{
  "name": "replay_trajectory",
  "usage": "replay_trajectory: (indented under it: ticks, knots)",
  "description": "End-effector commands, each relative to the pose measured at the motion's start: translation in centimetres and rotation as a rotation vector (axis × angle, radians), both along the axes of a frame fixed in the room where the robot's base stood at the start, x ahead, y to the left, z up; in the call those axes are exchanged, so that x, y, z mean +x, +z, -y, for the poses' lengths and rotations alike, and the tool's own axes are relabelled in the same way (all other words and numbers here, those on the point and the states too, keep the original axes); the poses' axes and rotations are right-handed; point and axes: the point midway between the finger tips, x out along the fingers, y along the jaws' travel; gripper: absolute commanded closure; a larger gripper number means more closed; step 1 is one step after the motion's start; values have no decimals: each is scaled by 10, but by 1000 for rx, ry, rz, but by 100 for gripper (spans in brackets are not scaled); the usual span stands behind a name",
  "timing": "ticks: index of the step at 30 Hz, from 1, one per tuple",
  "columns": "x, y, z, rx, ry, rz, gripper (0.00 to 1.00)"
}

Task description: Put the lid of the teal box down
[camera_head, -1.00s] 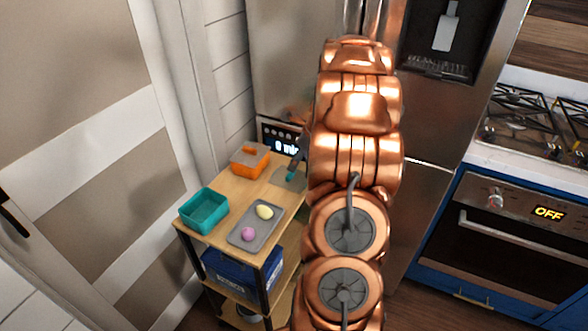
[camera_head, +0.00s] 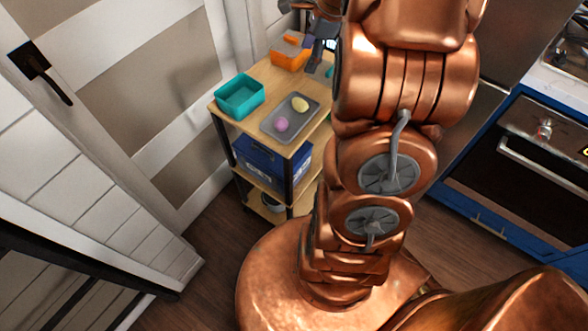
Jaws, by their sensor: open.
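The teal box (camera_head: 240,96) stands open, without a lid on it, at the left of the wooden trolley top (camera_head: 262,76). A small teal piece (camera_head: 329,71) shows beside my arm at the trolley's right side. It looks like the handle of the teal box's lid, with a grey panel partly seen by it; most is hidden. My gripper (camera_head: 318,50) is at the back right of the trolley top, right of the orange box. It is open, partly hidden by my arm. I cannot tell whether it touches the lid.
The orange box (camera_head: 291,58) stands at the back of the trolley. A grey tray (camera_head: 291,118) with a yellow egg-shaped thing (camera_head: 300,104) and a pink one (camera_head: 282,124) lies at the front. A blue crate (camera_head: 262,157) sits below. A door is at left, an oven (camera_head: 540,165) at right.

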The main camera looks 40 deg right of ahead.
Motion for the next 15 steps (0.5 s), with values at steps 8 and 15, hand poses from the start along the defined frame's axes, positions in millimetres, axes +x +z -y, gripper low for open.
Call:
replay_trajectory:
  ticks: [8,15]
  knots:
    - [-49,18,-121,-96,641,-15,24]
    - [-114,23,-191,-157,1189,-18,24]
